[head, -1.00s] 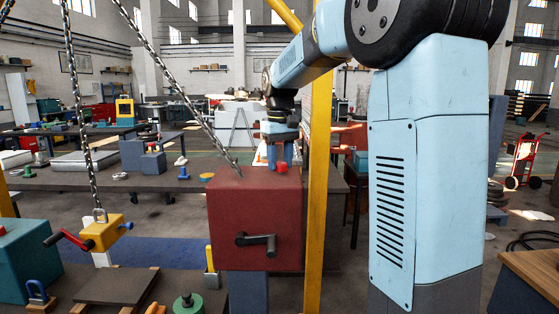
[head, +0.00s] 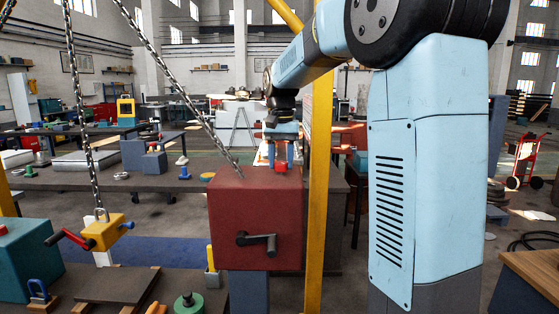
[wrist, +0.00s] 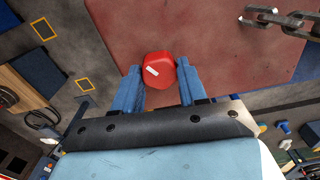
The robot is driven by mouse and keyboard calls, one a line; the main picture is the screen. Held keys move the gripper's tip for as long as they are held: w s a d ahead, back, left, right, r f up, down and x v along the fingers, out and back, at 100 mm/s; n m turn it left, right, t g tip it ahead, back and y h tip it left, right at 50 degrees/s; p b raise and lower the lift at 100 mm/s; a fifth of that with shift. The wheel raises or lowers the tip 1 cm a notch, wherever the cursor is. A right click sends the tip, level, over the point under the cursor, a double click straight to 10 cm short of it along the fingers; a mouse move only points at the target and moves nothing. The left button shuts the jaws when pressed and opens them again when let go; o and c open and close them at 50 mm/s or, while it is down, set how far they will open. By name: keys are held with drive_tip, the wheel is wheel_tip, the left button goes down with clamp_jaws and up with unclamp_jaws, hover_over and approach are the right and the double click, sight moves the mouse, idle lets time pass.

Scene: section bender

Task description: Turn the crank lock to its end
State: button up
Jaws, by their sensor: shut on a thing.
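The dark red box (head: 228,215) stands on a grey post, with a dark crank handle (head: 257,240) on its front face. A bright red knob with a white mark, seemingly the crank lock (wrist: 159,70), sits on the box's top in the wrist view. It also shows small in the head view (head: 281,167). My gripper (head: 281,157) reaches down from above onto it. In the wrist view its two blue fingers (wrist: 160,82) stand on either side of the knob and are shut on it. The knob's underside is hidden.
A chain (head: 190,105) runs up left from the box top. A yellow post (head: 319,180) stands close on the right. A yellow block with a red-handled crank (head: 103,231) hangs on another chain at left. A dark bench (head: 120,180) lies behind.

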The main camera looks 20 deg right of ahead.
sight(281, 163)
drive_tip(key=shift+m, duration=0.4)
drive_tip(key=o, duration=1.1)
drive_tip(key=shift+c, duration=0.2)
wheel_tip(281, 163, up, 14)
drive_tip(key=shift+f, duration=0.15)
drive_tip(key=s+f+n+t, duration=0.2)
drive_tip(key=s+f, duration=0.7)
drive_tip(key=s, duration=0.5)
drive_tip(key=s+f+n+t, duration=0.3)
drive_tip(key=s+f, duration=0.6)
drive_tip(key=s, duration=0.5)
drive_tip(key=shift+s+a+f+t, duration=0.2)
drive_tip(key=shift+s+f+t, duration=0.1)
drive_tip(key=shift+f, duration=0.05)
